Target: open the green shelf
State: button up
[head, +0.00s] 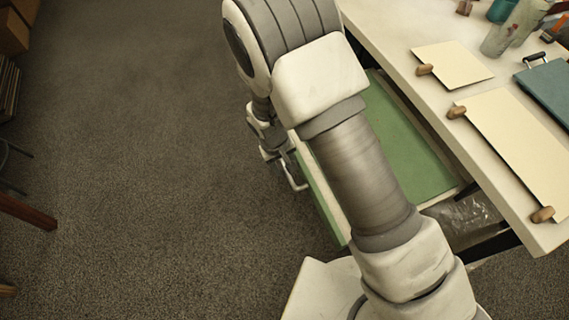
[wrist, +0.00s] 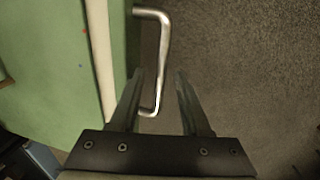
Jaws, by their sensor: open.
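The green shelf (head: 395,150) has a green top with a pale edge and sits below the white table's top. It stands out from under the table's left side, partly hidden by my arm. In the wrist view its green face and pale rim (wrist: 101,50) fill the left. A bent metal handle (wrist: 163,45) sticks out from the shelf's front. My gripper (wrist: 160,76) is open, with the handle's bar between its two fingers, not clamped. In the head view my gripper (head: 288,172) is at the shelf's outer left edge, small and partly hidden.
The white table (head: 440,110) carries pale sheets (head: 520,150) with wooden blocks, a teal board (head: 552,90) and jars. Clear plastic (head: 465,215) shows below it. Carpet (head: 150,150) to the left is open, with boxes (head: 12,30) and wooden legs (head: 25,212) at the far left.

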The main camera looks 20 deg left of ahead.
notch_tip(320, 180, up, 17)
jog(key=s+a+p, duration=0.2)
jog(key=p, duration=0.2)
jog(key=shift+s+a, duration=0.15)
jog(key=shift+s, duration=0.05)
dwell(0.3)
jog(key=w+d+r+m+t+y, duration=0.1)
jog(key=w+d+r+m, duration=0.1)
jog(key=d+r, duration=0.7)
jog(key=w+d+r+m+y, duration=0.1)
jog(key=w+d+r+m, duration=0.15)
jog(key=d+r, duration=0.6)
jog(key=s+d+r+m+t, duration=0.2)
jog(key=s+d+r, duration=0.35)
jog(key=d, duration=0.25)
jog(key=s+d+r+m+t, duration=0.1)
jog(key=s+d+r+m, duration=0.25)
jog(key=s+d, duration=0.35)
notch_tip(320, 180, up, 13)
jog(key=w+d+p, duration=0.1)
jog(key=p, duration=1.2)
jog(key=shift+w+r+n, duration=0.15)
jog(key=shift+n, duration=0.25)
